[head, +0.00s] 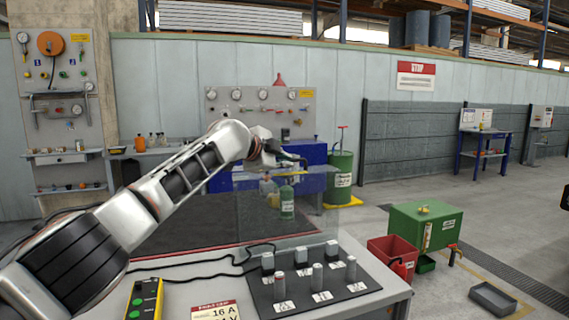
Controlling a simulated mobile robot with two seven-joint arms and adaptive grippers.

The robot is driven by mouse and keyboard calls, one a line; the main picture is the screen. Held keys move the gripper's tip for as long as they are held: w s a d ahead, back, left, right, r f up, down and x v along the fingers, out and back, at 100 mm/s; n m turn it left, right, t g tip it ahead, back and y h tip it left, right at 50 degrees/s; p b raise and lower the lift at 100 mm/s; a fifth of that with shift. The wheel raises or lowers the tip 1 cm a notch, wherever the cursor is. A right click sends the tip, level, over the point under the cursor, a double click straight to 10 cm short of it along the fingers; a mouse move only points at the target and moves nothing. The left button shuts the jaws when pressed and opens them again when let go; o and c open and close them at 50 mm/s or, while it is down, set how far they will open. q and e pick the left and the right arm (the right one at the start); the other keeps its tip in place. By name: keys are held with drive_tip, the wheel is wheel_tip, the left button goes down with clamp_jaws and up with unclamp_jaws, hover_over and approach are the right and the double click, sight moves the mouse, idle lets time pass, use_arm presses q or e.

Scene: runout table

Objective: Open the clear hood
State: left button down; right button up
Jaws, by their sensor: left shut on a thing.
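The clear hood (338,212) is a see-through panel standing up behind the black plate (345,291) on the grey-white runout table (385,298). Its outline is faint, and I cannot tell its exact angle. My left gripper (298,161) is at the hood's upper edge and is shut on it. Several metal cylinders (318,277) and dark blocks with pale fronts (332,250) stand uncovered on the black plate.
A yellow handheld device (145,299) and a printed card (216,311) lie at the table's front left. A black cable (205,279) runs across the table to the plate. A green box (425,228) and a red bin (392,256) stand to the right.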

use_arm(q)
drive_tip(key=shift+s+d+r, duration=0.1)
drive_tip(key=shift+d+r, duration=0.05)
drive_tip(key=shift+r, duration=0.65)
drive_tip(key=c, duration=2.2)
unclamp_jaws()
drive_tip(key=shift+s, duration=0.1)
drive_tip(key=shift+f, duration=0.35)
drive_tip(key=shift+a, duration=0.2)
drive_tip(key=shift+v, duration=1)
drive_tip(key=v, duration=0.9)
drive_tip(key=shift+s+a+r, duration=0.1)
drive_tip(key=shift+s, duration=0.25)
drive_tip(key=shift+r, duration=0.1)
